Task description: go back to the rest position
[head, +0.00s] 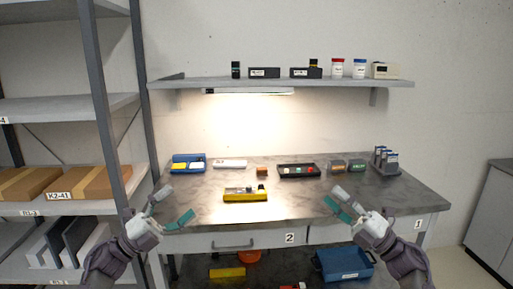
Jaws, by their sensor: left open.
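My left gripper (172,208) is open and empty, in front of the left front corner of the workbench (310,208). My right gripper (343,205) is over the right front part of the bench. Its two fingers are spread apart with nothing between them. Both arms come up from the bottom of the head view. Neither gripper touches any object on the bench.
On the bench stand a yellow device (246,195), a blue tray (188,165), a black tray (298,173) and a dark holder (384,160). A wall shelf (280,83) hangs above. A shelving rack (113,120) stands left. A blue crate (343,265) sits below.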

